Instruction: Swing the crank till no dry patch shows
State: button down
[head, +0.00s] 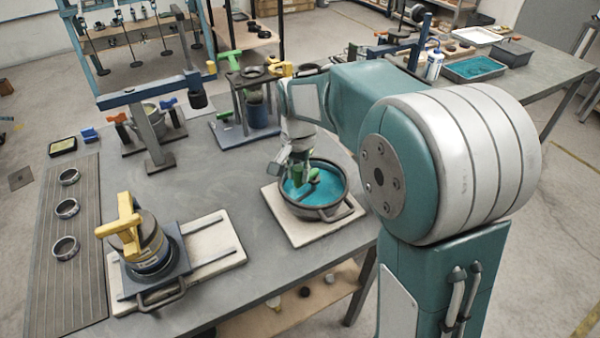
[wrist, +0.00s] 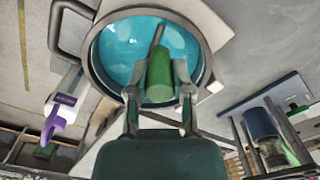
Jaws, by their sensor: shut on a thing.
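A round dark pan (head: 321,211) with teal contents (head: 328,184) stands on a pale board at the table's right side. A green crank handle (wrist: 160,72) stands over the teal, with a grey bar running from it across the pan in the wrist view. My gripper (wrist: 160,92) is shut on the green handle, one finger on each side. In the head view my gripper (head: 297,166) is above the pan and partly hides the crank. Paler patches (wrist: 121,31) show on the teal surface; I cannot tell whether they are dry spots or reflections.
A yellow-handled device (head: 128,228) stands at the front left of the table, beside a ribbed mat (head: 45,240) with several rings. A blue-armed stand (head: 150,130) and a green-handled device (head: 255,112) are behind. Bare tabletop lies between them.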

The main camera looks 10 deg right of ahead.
jog(key=shift+f, duration=0.1)
dwell(0.3)
jog(key=c, duration=0.5)
grip_release()
jog(key=shift+a, duration=0.1)
notch_tip(320, 180, up, 12)
jog(key=shift+w+a, duration=0.1)
